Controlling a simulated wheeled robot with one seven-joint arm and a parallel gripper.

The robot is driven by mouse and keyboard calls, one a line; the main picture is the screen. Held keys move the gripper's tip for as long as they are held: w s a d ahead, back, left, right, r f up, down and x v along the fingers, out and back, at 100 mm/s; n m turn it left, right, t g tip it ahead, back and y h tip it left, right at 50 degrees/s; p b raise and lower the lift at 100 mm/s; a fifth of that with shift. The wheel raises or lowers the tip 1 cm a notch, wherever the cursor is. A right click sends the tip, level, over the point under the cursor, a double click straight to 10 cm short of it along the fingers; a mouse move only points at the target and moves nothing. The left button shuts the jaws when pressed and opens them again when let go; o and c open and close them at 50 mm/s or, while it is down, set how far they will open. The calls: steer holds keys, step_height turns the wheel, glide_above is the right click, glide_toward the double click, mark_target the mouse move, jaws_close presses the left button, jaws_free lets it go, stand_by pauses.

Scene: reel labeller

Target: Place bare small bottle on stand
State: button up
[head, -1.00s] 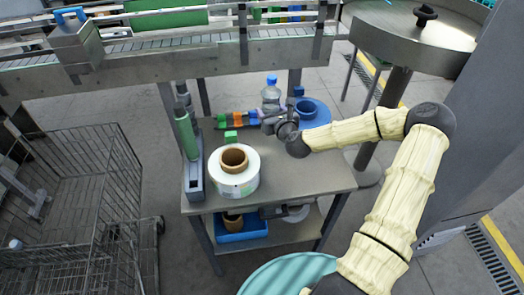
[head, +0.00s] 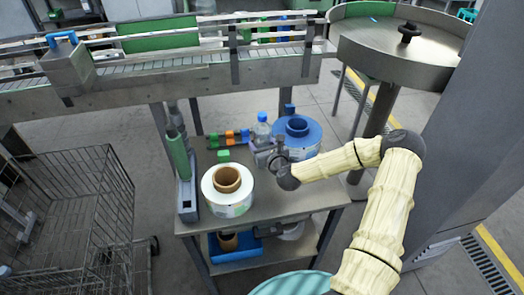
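A small clear bottle (head: 262,131) with a blue cap stands upright over the far middle of the grey work table. I see no label on it. My gripper (head: 262,149) reaches in from the right at the bottle's lower part and appears shut on it. The fingers and the bottle's base are small and partly hidden, so I cannot tell whether the base touches a surface. No stand can be clearly made out; the area under the bottle is covered by my gripper.
On the table (head: 262,212) are a blue reel (head: 305,142) right of the bottle, a white label reel (head: 227,204) in front, a row of coloured pieces (head: 230,138) and a green cylinder (head: 177,157) at left. A conveyor (head: 190,83) runs behind; a wire cage (head: 75,215) stands left.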

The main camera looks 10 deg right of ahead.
steer(key=shift+f, duration=1.55)
steer(key=shift+f, duration=0.15)
steer(key=o, duration=1.4)
steer(key=shift+c, duration=0.2)
steer(key=b+v, duration=0.1)
steer(key=v, duration=1.1)
